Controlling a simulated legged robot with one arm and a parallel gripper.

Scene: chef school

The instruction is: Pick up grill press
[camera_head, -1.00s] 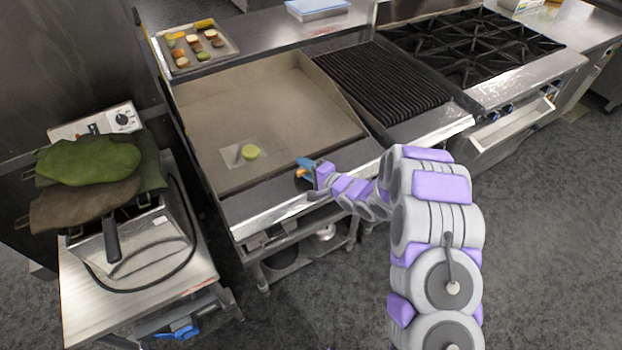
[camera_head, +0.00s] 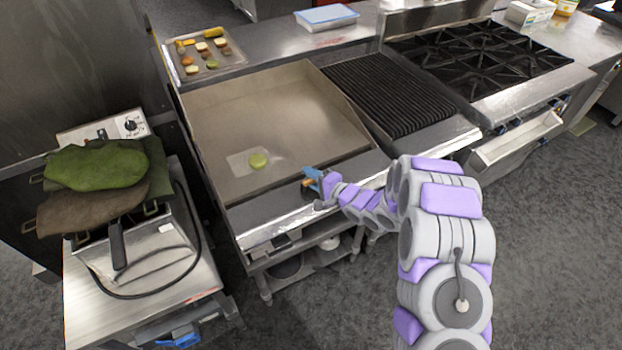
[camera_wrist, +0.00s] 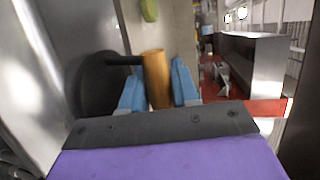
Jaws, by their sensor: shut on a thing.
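The grill press shows in the wrist view as a dark round plate (camera_wrist: 93,84) with a wooden handle (camera_wrist: 157,79). My gripper (camera_wrist: 158,84) is shut on the wooden handle, one blue finger on each side. In the head view, my gripper (camera_head: 313,180) is over the front edge of the flat griddle (camera_head: 270,115). The handle shows there only as a small orange-brown piece, and the dark plate is too small and covered to make out well.
A green round item (camera_head: 258,160) lies on a pale rectangular patch on the griddle. A tray of food pieces (camera_head: 229,63) stands behind it. A ribbed grill (camera_head: 385,90) and burners (camera_head: 480,60) are to the right. A fryer with green and brown mitts (camera_head: 95,165) stands left.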

